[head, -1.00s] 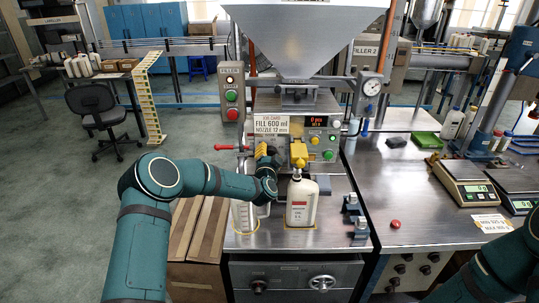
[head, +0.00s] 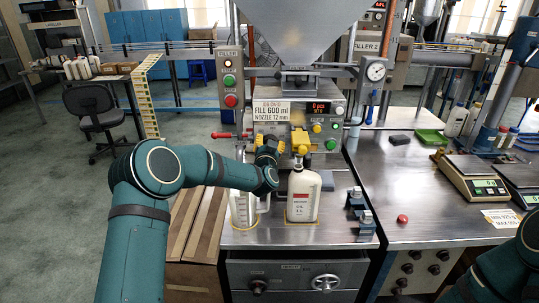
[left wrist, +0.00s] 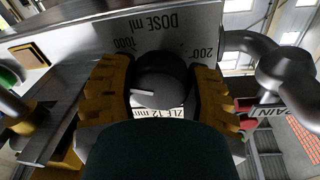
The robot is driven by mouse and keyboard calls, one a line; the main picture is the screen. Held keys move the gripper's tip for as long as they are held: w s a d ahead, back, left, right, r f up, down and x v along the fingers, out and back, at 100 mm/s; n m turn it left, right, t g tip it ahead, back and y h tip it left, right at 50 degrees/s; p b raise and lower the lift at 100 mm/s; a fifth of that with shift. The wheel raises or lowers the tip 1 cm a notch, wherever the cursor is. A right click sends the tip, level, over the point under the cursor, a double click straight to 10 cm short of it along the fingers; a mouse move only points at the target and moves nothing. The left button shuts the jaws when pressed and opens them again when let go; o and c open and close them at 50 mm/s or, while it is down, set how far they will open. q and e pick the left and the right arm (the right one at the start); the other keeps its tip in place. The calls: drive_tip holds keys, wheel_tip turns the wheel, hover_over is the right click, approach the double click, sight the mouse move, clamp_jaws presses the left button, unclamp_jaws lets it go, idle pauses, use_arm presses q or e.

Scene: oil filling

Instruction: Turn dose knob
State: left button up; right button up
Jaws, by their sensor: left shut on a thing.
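The dose knob (left wrist: 160,82) is a dark round knob with a pale pointer line, under a plate marked "DOSE ml" with 1000 and 200. In the left wrist view the yellow fingers of my left gripper (left wrist: 152,92) are closed on both sides of it. In the head view my left gripper (head: 268,152) is at the filler's front and hides the knob. A white oil bottle (head: 302,196) stands upright below the yellow nozzle (head: 301,142). My right gripper is out of view.
The filler panel (head: 325,109) carries a "FILL 600 ml, NOZZLE 12 mm" card (head: 285,111) and a lit display. A clear measuring jug (head: 243,209) stands left of the bottle. Scales (head: 471,180) stand farther right.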

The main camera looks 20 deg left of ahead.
use_arm(q)
drive_tip(key=n+b, duration=0.6)
drive_tip(key=shift+f+y, duration=0.25)
drive_tip(key=shift+y, duration=0.05)
drive_tip(key=shift+r+n+b, duration=0.1)
drive_tip(key=shift+n+b, duration=0.75)
drive_tip(key=shift+n, duration=0.05)
drive_tip(key=shift+n+b, duration=0.3)
drive_tip(key=shift+n, duration=0.7)
drive_tip(key=shift+r+n+y, duration=0.1)
drive_tip(key=shift+n+y, duration=0.3)
drive_tip(key=shift+n, duration=0.6)
drive_tip(key=n, duration=0.4)
drive_tip(key=shift+d+y, duration=0.1)
drive_tip(key=shift+y, duration=0.2)
drive_tip(key=shift+n+y, duration=0.3)
drive_tip(key=shift+n, duration=1.7)
